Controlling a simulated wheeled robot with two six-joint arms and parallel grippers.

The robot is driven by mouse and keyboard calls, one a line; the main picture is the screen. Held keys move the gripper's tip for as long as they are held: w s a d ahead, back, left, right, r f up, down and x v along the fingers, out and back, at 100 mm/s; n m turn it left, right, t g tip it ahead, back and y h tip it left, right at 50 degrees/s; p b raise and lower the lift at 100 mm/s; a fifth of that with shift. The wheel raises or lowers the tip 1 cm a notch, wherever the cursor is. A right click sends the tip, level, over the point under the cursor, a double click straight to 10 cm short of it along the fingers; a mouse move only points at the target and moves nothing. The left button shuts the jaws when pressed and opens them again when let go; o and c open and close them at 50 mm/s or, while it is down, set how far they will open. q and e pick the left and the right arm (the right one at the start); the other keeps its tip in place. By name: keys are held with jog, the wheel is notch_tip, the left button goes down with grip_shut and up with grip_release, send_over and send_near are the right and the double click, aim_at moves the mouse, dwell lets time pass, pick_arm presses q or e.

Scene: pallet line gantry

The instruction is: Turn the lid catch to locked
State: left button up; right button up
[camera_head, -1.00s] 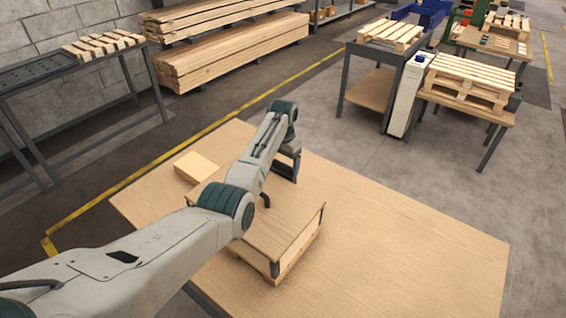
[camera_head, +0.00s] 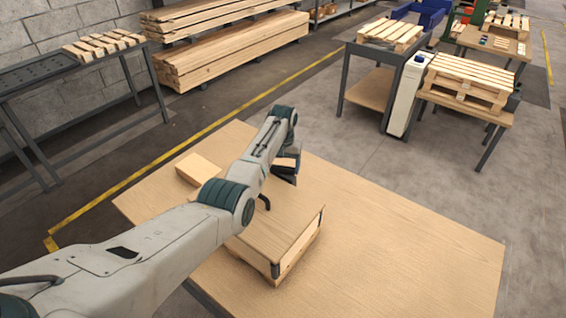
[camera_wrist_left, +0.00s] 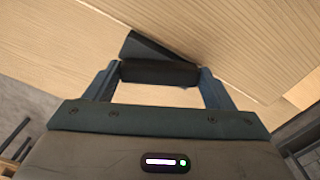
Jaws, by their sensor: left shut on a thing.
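A low wooden box with a flat lid (camera_head: 282,226) stands on the wooden table (camera_head: 400,235). My left arm reaches across the lid, and my left gripper (camera_head: 286,166) is at the box's far side. In the left wrist view, my left gripper (camera_wrist_left: 160,74) is shut on a black bar, the lid catch (camera_wrist_left: 160,72), which spans between its two fingers. A dark flat piece behind the bar lies at a slant against the wood. In the head view the catch is hidden by the gripper and arm, so its exact setting cannot be told. My right gripper is not in view.
A small wooden block (camera_head: 196,168) lies on the table to the left of the gripper. The right part of the table is clear. Benches with pallets (camera_head: 468,82) and stacked timber (camera_head: 230,50) stand farther off on the floor.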

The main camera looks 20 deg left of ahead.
aim_at(283, 167)
pick_arm(q)
jog(key=n+p, duration=0.1)
jog(key=n, duration=0.1)
jog(key=shift+r+n, duration=0.15)
jog(key=shift+n, duration=0.25)
jog(key=n+p, duration=0.1)
jog(key=n, duration=0.2)
jog(key=shift+n, duration=0.3)
jog(key=n, duration=0.6)
jog(key=shift+w+p, duration=0.1)
jog(key=shift+p, duration=0.3)
jog(key=shift+n, duration=0.4)
jog(key=o, duration=1)
notch_tip(283, 167, up, 11)
jog(key=shift+f+b, duration=0.2)
jog(key=shift+b, duration=0.5)
jog(key=shift+f, duration=0.1)
